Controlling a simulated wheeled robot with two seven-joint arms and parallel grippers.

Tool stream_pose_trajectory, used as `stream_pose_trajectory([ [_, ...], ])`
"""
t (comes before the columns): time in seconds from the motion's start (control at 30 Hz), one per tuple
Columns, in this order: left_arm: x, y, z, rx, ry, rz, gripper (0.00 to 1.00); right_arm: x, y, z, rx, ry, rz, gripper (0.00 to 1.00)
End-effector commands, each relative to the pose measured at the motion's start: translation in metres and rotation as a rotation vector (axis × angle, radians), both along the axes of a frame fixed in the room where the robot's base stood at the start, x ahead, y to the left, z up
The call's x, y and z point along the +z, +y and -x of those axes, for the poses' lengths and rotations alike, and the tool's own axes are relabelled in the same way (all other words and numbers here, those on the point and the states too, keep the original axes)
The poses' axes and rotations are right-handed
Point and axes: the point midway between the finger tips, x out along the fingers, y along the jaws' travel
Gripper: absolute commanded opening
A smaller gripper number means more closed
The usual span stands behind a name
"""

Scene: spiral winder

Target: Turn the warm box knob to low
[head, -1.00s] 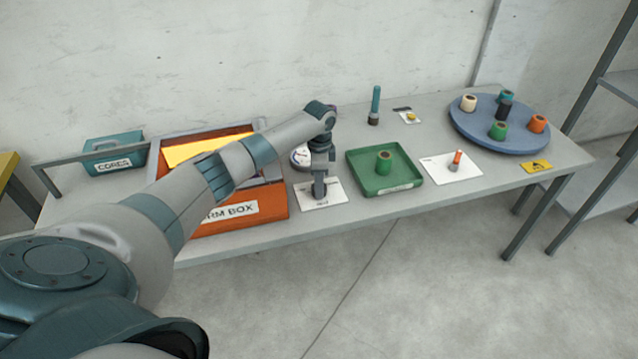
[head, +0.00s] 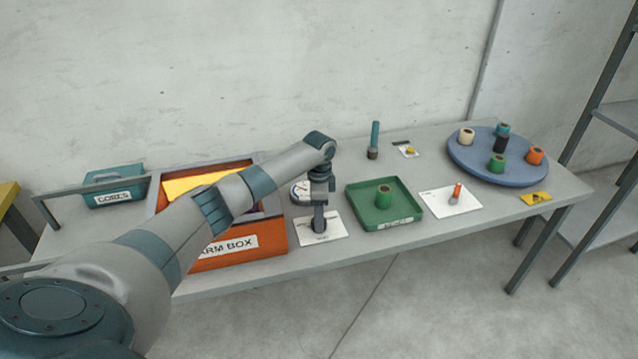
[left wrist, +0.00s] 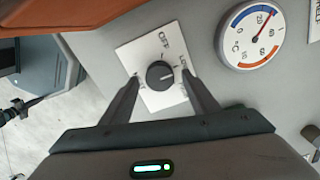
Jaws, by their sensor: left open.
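The warm box knob (left wrist: 160,73) is a dark round knob on a white plate (left wrist: 150,97) in the left wrist view. The plate reads OFF above the knob, with a partly covered label at its right. A pale mark shows on the knob, but its exact direction is hard to tell. My left gripper (left wrist: 160,79) is open, with one finger on each side of the knob; I cannot tell whether they touch it. In the head view my left gripper (head: 319,222) points down over the white plate (head: 336,226) and hides the knob. My right gripper is not in view.
The orange warm box (head: 272,252) stands left of the plate, partly behind my arm. A round thermometer dial (left wrist: 252,33) is close by. A green tray (head: 412,213) holding a green spool is to the right. A blue turntable (head: 470,166) with several spools is farther right.

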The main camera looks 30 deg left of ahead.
Motion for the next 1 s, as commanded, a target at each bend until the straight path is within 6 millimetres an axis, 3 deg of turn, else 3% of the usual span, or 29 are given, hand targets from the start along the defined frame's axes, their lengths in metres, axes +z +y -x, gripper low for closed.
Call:
stream_pose_trajectory([
  [0.7, 0.131, 0.000, -0.001, -0.003, -0.004, -0.001, 0.55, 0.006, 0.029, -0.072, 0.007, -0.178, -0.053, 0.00],
  [1.0, 0.158, 0.000, 0.000, -0.001, -0.002, 0.000, 0.55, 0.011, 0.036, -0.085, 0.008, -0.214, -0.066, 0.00],
])
